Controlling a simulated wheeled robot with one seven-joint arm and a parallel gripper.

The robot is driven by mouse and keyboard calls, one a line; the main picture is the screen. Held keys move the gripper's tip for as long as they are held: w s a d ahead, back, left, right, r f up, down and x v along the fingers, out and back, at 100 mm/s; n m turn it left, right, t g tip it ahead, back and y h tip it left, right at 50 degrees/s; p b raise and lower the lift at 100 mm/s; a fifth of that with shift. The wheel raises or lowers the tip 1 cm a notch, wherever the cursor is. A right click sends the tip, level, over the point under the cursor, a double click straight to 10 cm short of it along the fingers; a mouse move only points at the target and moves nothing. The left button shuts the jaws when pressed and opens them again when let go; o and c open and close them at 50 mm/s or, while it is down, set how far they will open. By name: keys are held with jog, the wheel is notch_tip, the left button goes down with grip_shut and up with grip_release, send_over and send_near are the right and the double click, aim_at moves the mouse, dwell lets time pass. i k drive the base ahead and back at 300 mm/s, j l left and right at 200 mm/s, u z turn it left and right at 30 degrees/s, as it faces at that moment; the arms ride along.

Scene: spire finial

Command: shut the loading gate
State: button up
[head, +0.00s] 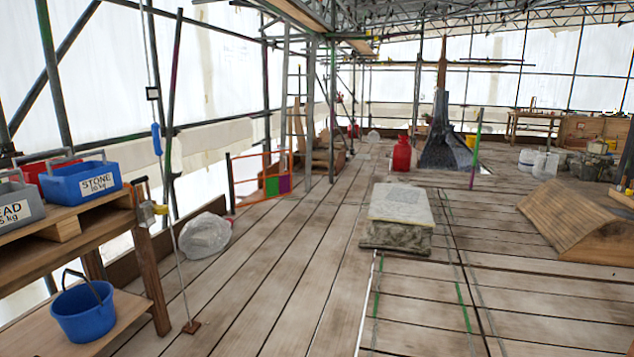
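What looks like the loading gate (265,178) is an orange frame with thin bars, at the left edge of the deck in the middle distance. My gripper is not in view.
A bench with a blue STONE crate (82,184) and a blue bucket (84,312) stands at the near left. A whitish sack (205,235) lies on the deck before the gate. Stacked slabs (400,203) stand mid-deck. Bare boards (290,255) lie between.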

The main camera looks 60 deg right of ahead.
aim_at(285, 181)
jog(key=z, duration=2)
jog(key=i, duration=7.25)
jog(key=i+l, duration=0.1)
jog(key=i, duration=0.5)
jog(key=i+l, duration=0.1)
jog(key=i, duration=0.5)
jog(key=i+l+u, duration=0.1)
jog(key=i, duration=0.5)
jog(key=u, duration=0.45)
jog(key=i+u, duration=0.1)
jog(key=u, duration=0.35)
jog(key=l+u, duration=0.1)
jog(key=u, duration=0.8)
jog(key=i+l, duration=0.05)
jog(key=l, duration=0.05)
